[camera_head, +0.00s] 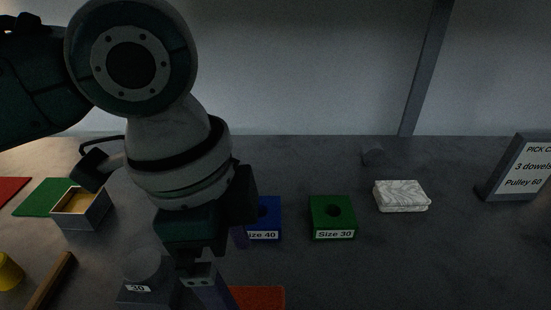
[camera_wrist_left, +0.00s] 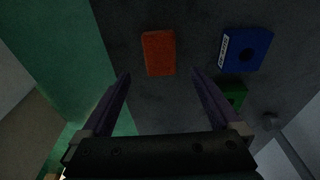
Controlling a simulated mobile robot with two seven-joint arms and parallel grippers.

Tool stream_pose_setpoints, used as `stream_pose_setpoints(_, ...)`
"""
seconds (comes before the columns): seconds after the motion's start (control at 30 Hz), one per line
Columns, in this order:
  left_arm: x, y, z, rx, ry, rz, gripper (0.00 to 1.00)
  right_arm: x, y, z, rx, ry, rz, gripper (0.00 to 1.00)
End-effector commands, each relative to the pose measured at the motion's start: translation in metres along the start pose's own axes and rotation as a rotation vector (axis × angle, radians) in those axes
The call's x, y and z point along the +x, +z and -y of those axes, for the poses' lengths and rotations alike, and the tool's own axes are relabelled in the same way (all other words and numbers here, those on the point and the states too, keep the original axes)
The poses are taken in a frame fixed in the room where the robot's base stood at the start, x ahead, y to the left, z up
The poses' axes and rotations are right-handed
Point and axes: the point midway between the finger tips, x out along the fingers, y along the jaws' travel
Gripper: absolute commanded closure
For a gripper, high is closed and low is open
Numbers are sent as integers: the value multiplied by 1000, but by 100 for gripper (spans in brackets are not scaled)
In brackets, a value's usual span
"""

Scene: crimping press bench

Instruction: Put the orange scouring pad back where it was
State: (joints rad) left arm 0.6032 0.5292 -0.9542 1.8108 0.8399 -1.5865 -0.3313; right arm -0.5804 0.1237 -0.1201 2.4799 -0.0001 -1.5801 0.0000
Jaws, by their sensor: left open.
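The orange scouring pad (camera_head: 258,297) lies flat on the dark bench at the bottom of the head view, partly cut off by the frame edge. In the left wrist view the pad (camera_wrist_left: 158,53) lies ahead of the fingertips, roughly centred between them and apart from both. My left gripper (camera_wrist_left: 160,74) is open and empty. In the head view the left gripper (camera_head: 212,290) points down just left of the pad, its tips cut off by the frame. My right gripper is not in view.
A blue Size 40 block (camera_head: 264,217) and a green Size 30 block (camera_head: 332,217) stand beyond the pad. A grey box (camera_head: 85,218) and a block marked 30 (camera_head: 146,286) are left. A marbled packet (camera_head: 401,196) and sign (camera_head: 520,168) are right. The bench right of the pad is clear.

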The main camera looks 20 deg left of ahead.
Motion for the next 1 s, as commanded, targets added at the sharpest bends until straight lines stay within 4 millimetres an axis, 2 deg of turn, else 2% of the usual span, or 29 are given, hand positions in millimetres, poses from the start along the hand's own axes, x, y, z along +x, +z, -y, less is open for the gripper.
stream_pose_setpoints(0.03,-13,0,1,1,-5,-1,3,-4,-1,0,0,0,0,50)
stream_pose_setpoints(0.1,-26,0,1,1,-3,-1,3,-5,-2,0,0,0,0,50)
stream_pose_setpoints(0.33,-46,0,0,0,-1,1,3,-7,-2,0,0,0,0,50)
stream_pose_setpoints(0.47,-46,-2,-3,-5,1,-9,3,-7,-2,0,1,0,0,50)
stream_pose_setpoints(0.57,-39,-11,-15,-35,0,-56,3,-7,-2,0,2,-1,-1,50)
stream_pose_setpoints(0.7,-26,-27,-41,-184,-19,-182,3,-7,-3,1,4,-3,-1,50)
stream_pose_setpoints(0.77,-23,-27,-49,-296,-38,-233,3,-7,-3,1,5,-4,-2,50)
stream_pose_setpoints(0.87,-20,-10,-59,-517,-82,-277,3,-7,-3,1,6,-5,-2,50)
stream_pose_setpoints(1.0,-15,38,-70,-814,-163,-246,3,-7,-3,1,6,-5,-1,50)
